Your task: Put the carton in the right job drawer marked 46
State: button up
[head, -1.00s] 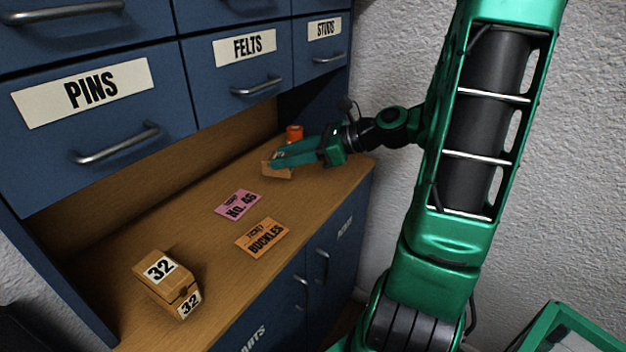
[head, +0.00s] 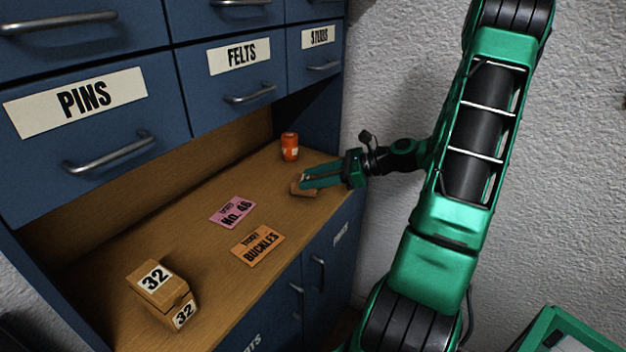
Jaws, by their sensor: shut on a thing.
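My gripper (head: 308,181) is at the right end of the wooden worktop, shut on a small brown carton (head: 302,188). The fingers cover much of this carton, and no number shows on it. I cannot tell whether it touches the worktop. Another brown carton (head: 150,296), labelled 32 on top and front, stands at the worktop's front left. A pink card (head: 232,212) reading No. 46 lies flat mid-worktop. No drawer marked 46 shows. The drawers in view read PINS (head: 105,130), FELTS (head: 235,75) and STUDS (head: 314,60), all closed.
An orange can (head: 289,146) stands at the back right of the worktop (head: 190,240), behind my gripper. An orange BUCKLES card (head: 257,246) lies near the front edge. Closed cupboard doors with handles (head: 319,273) are below. A textured wall is at right.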

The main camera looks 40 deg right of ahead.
jog(key=shift+f, duration=0.3)
jog(key=shift+f, duration=0.15)
jog(key=o, duration=1.1)
